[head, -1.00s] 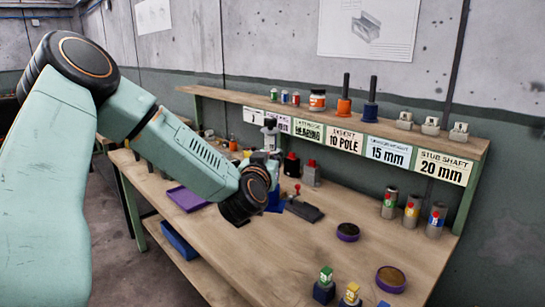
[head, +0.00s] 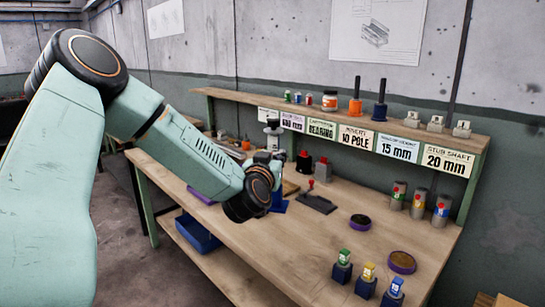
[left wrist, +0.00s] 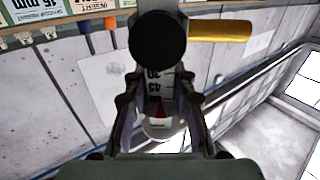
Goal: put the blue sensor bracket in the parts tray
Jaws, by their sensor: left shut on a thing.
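My left gripper comes in from the left in the head view, its fingers mostly hidden behind my wrist. In the left wrist view my left gripper (left wrist: 160,110) is shut on a pale part with scale marks (left wrist: 156,88). A black round end (left wrist: 159,40) and a yellow bar (left wrist: 220,31) show beyond it. In the head view a blue piece (head: 279,204) shows beside my wrist, and a grey post (head: 272,133) stands above; I cannot tell whether the blue piece is the sensor bracket. A purple tray (head: 193,190) lies left of my wrist; I cannot tell whether it is the parts tray.
A blue bin (head: 198,236) sits low at the left. A labelled shelf (head: 410,128) runs behind. The middle front is clear.

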